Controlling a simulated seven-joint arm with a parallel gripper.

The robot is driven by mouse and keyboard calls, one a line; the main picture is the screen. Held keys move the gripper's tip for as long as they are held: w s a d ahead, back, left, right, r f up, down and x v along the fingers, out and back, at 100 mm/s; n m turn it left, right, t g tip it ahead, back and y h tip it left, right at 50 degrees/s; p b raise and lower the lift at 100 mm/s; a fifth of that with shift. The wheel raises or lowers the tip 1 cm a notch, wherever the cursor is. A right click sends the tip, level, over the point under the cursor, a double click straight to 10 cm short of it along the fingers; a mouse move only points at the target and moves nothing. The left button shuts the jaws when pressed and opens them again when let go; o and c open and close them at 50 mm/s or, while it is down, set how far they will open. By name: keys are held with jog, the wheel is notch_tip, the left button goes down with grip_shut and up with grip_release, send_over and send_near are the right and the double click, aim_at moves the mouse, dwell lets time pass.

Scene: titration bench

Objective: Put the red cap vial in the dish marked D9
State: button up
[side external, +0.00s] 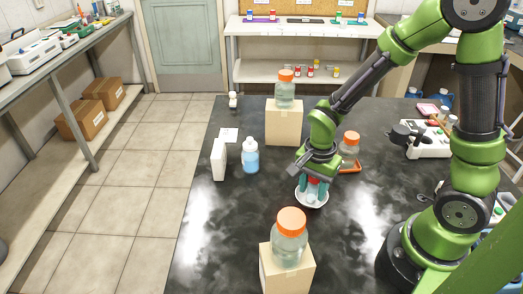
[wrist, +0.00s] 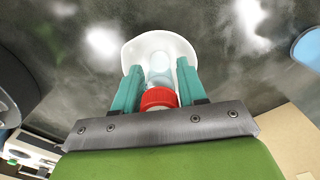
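The red cap vial (wrist: 160,98) is between the two teal fingers of my gripper (wrist: 160,75), cap toward the wrist and clear body pointing into the dish. The fingers lie close along both sides of it, and my gripper appears shut on it. In the side view my gripper (side external: 314,190) points down at a round white dish (side external: 312,203), with a bit of red showing between the fingers. The vial's lower end is over or inside the dish; I cannot tell whether it touches the bottom. No D9 mark is readable on the dish.
Orange-lidded jars stand on a front box (side external: 287,272) and a back box (side external: 284,122). Another orange-lidded jar (side external: 350,144) is behind my gripper. The dark bench (side external: 225,235) is clear at front left.

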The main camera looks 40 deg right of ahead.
notch_tip(320, 180, up, 12)
jog(key=shift+r, duration=0.15)
jog(key=s+r+n+t+y, duration=0.2)
jog(key=s+r+n+t, duration=0.2)
jog(key=r+n+t, duration=0.3)
jog(key=shift+s+a+r+n, duration=0.35)
jog(key=shift+r+n, duration=1.05)
jog(key=shift+n, duration=1)
